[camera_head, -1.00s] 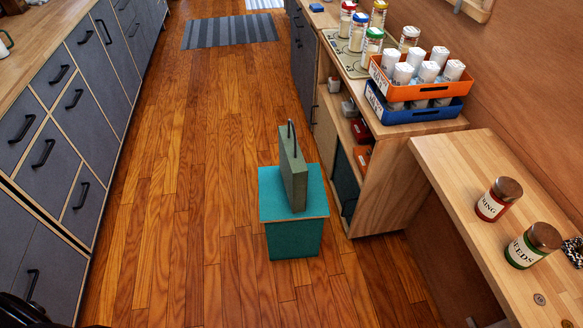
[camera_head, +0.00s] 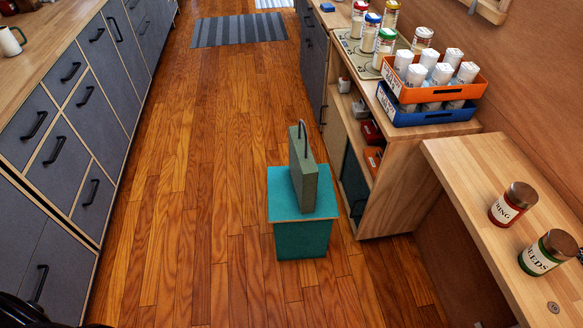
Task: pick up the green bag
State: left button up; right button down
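The green bag (camera_head: 305,182) is a flat, boxy, grey-green case with a thin dark handle on top. It stands upright on a teal stool (camera_head: 302,238) in the middle of the wooden floor. Nothing touches the bag except the stool. Neither of my grippers can be made out in the head view. A dark curved part at the bottom left corner is too cut off to tell what it is.
Grey drawers (camera_head: 57,158) line the left side. On the right stand a wooden shelf unit (camera_head: 392,190) with orange (camera_head: 437,93) and blue (camera_head: 425,117) crates, and a wooden table (camera_head: 470,190) with two jars. The floor (camera_head: 190,230) left of the stool is clear.

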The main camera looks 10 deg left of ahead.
aim_at(304, 172)
jog(key=i+j+u, duration=0.2)
jog(key=j+u, duration=0.2)
jog(key=i+j+u, duration=0.2)
jog(key=j+u, duration=0.15)
jog(key=i+j+u, duration=0.4)
jog(key=i+j+z, duration=0.1)
jog(key=i, duration=0.3)
jog(key=i+j+z, duration=0.15)
jog(key=i+z, duration=0.3)
jog(key=z, duration=0.2)
jog(key=i+j+z, duration=0.15)
jog(key=i+z, duration=0.15)
jog(key=z, duration=0.15)
jog(key=i+j+z, duration=0.25)
jog(key=z, duration=0.25)
jog(key=i+j+z, duration=0.25)
jog(key=z, duration=0.25)
jog(key=j, duration=0.1)
